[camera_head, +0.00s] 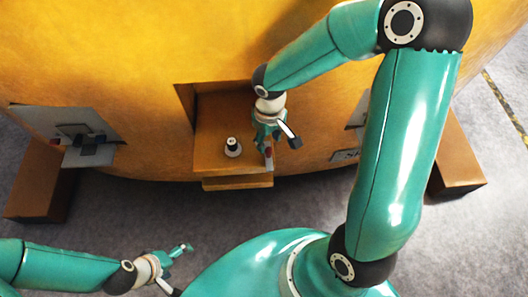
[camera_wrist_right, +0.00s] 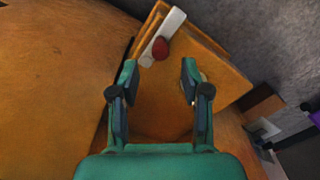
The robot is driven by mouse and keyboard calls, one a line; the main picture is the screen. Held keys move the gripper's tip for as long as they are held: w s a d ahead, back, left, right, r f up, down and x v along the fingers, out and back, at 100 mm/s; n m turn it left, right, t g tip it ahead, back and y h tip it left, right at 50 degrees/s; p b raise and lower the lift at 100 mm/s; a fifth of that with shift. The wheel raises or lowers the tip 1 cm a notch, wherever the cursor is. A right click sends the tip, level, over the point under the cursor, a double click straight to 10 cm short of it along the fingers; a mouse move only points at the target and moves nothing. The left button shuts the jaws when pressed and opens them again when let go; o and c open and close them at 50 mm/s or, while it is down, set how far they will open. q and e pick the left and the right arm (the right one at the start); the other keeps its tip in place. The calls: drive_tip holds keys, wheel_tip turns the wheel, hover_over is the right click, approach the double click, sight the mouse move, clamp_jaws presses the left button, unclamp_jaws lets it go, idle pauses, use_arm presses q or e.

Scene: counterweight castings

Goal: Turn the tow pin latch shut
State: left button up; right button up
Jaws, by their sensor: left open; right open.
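The latch, a pale bar (camera_wrist_right: 172,22) with a red knob (camera_wrist_right: 160,48), lies at the edge of an orange ledge in the right wrist view. In the head view the red knob (camera_head: 268,152) shows just below my right gripper (camera_head: 279,143), partly hidden by it. My right gripper is open. In its wrist view the knob is beyond the gap between the fingertips (camera_wrist_right: 160,72), with nothing between them. A pin with a black top and pale base (camera_head: 233,147) stands upright on the recess floor, left of the gripper. My left gripper (camera_head: 180,268) is open and empty, low at left.
The large yellow-orange casting (camera_head: 120,60) has a recess (camera_head: 210,115) whose walls stand close around my right gripper. A grey bracket (camera_head: 75,137) is on its left. Brown blocks (camera_head: 38,180) (camera_head: 455,155) stand at both sides. Grey floor (camera_head: 130,210) is open in front.

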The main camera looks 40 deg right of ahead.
sight(268, 149)
wheel_tip(268, 149, down, 6)
drive_tip(key=shift+b, duration=0.4)
drive_tip(key=shift+c, duration=0.2)
clamp_jaws()
